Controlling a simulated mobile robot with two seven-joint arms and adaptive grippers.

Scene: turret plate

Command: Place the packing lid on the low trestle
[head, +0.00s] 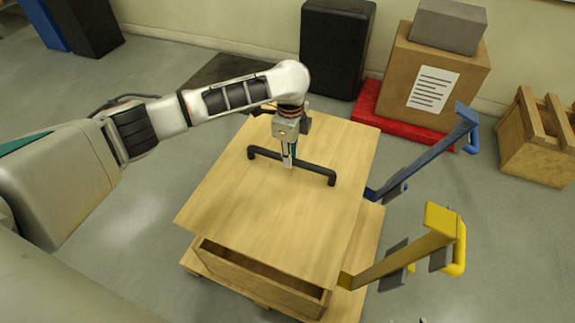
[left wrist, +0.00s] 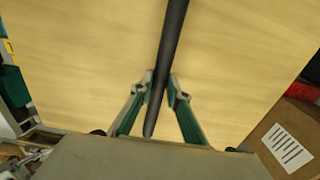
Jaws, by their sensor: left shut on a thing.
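The packing lid (head: 279,214) is a flat light-wood panel with a long black bar handle (head: 318,174). My left gripper (head: 288,160) comes down from above at the middle of the handle and is shut on it. In the left wrist view the two green-sided fingers (left wrist: 160,88) stand on either side of the dark bar, over the lid (left wrist: 100,55). The lid covers most of an open wooden crate (head: 262,281); I cannot tell whether it rests on it or hangs just above. I cannot make out the low trestle for sure. My right gripper is not in view.
A blue arm (head: 425,158) and a yellow arm (head: 405,258) slant up at the crate's right side. Behind stand a black case (head: 336,45) and a labelled carton (head: 405,65) on a red base. A wooden box (head: 535,140) is at the far right.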

